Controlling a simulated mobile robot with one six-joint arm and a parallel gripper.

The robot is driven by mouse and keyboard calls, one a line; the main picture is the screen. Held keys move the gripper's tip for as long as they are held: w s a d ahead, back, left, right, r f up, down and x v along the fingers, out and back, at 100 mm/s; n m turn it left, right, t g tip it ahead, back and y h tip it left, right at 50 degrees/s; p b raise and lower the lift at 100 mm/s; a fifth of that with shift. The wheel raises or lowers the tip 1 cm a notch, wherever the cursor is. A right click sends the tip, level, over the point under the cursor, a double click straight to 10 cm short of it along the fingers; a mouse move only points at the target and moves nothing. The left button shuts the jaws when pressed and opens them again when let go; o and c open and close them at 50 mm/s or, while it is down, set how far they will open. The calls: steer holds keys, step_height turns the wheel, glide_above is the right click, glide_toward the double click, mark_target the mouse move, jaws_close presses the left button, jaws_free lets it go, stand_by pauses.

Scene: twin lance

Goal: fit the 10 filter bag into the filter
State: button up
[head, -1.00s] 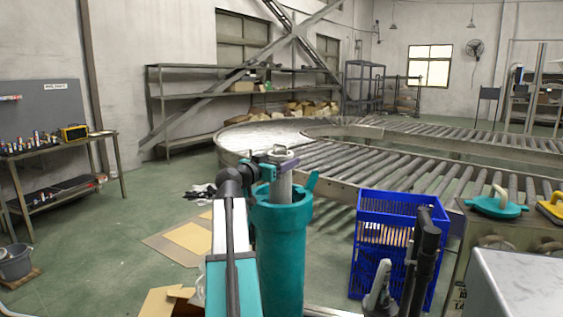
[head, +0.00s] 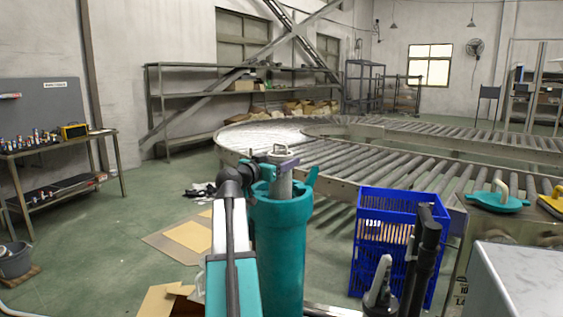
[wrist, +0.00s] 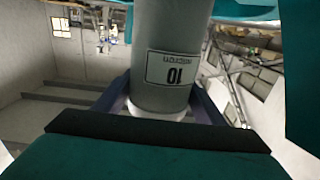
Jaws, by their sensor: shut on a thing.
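The 10 filter bag (head: 283,187) is a grey cylinder with a pale ring and handle at its top. My gripper (head: 284,164) is shut on it near the top, with a purple finger across it in the head view. In the wrist view the bag (wrist: 168,35) stands between the fingers, its 10 label upside down and a white collar below. The filter (head: 278,245) is a tall teal housing with an open top and lugs. The bag is upright at its mouth, and its lower end is hidden behind the front rim. I cannot tell how deep it reaches.
A blue crate (head: 385,205) stands right of the filter, partly behind dark upright parts. A teal lid (head: 497,203) and a yellow one (head: 552,204) lie on a bench at right. A roller conveyor (head: 400,165) runs behind. Cardboard lies on the floor at left.

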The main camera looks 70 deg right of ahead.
steer(key=shift+f+b, duration=0.6)
steer(key=shift+f, duration=0.15)
steer(key=o, duration=1.5)
steer(key=shift+o, duration=0.2)
steer(key=shift+a, duration=0.15)
steer(key=v, duration=1.3)
steer(key=shift+a+p, duration=0.25)
steer(key=shift+p, duration=0.1)
steer(key=shift+w+r, duration=0.1)
steer(key=shift+w, duration=0.1)
